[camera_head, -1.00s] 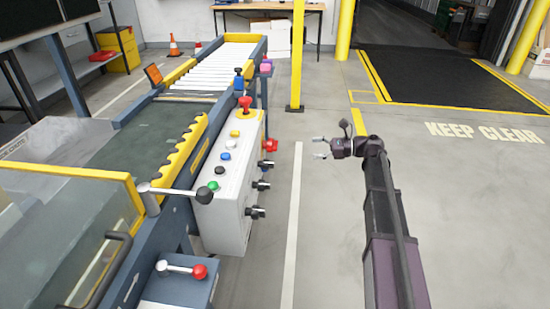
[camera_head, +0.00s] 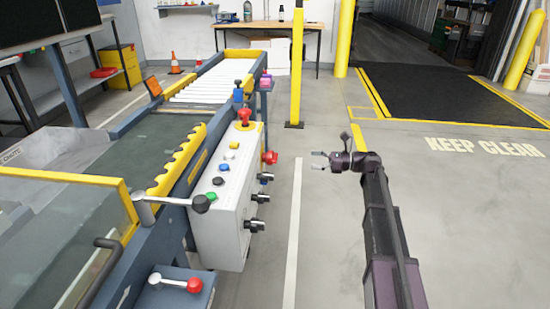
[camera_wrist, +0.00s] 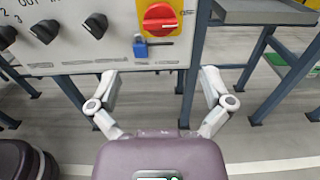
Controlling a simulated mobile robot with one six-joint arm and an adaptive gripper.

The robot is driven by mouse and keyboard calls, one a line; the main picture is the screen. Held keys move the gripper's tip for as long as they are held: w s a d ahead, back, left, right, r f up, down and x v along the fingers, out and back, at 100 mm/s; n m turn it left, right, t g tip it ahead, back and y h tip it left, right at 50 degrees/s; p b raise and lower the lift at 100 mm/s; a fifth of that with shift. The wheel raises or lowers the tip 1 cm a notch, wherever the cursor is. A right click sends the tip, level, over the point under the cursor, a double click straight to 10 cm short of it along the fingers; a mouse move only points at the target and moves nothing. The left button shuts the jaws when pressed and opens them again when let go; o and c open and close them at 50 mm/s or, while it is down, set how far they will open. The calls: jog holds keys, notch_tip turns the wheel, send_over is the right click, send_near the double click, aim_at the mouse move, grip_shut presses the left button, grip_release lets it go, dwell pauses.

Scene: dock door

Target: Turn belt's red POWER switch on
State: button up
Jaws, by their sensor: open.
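The red POWER switch (camera_wrist: 160,20) is a red rotary knob on a yellow plate, at the top of the wrist view. A small blue padlock-like piece (camera_wrist: 140,46) hangs just below its knob. In the head view the red switch (camera_head: 269,157) sticks out from the right side of the grey-white control box (camera_head: 222,205). My gripper (camera_wrist: 160,82) is open and empty, its two fingers spread below the switch in the wrist view. In the head view my gripper (camera_head: 317,160) is to the right of the box, apart from it.
Several black knobs (camera_wrist: 95,25) sit left of the switch on the same panel face. Coloured buttons and a red mushroom button (camera_head: 244,116) are on the box top. A yellow post (camera_head: 296,70) stands behind. Floor between gripper and box is clear.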

aim_at(275, 157)
jog(key=a, duration=1.2)
jog(key=shift+w+a, duration=0.2)
jog(key=shift+a, duration=0.2)
jog(key=c, duration=1)
